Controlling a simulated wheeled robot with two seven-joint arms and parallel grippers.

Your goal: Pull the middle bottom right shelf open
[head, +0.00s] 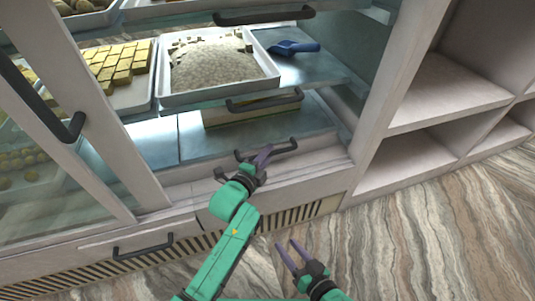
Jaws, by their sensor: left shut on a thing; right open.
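The bottom right shelf (193,135) of the counter is a bluish glass-like panel behind a pale wooden front. A dark bar handle (285,148) runs along its front edge.
Above is a white tray (218,95) of pale sweets, with a blue scoop (293,47) beside it and another dark handle (264,103) below. Left is a tray of yellow sweets (118,70). A lower drawer handle (143,247) sticks out. Open cubbies (430,95) stand at right; marbled floor (430,235) is clear.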

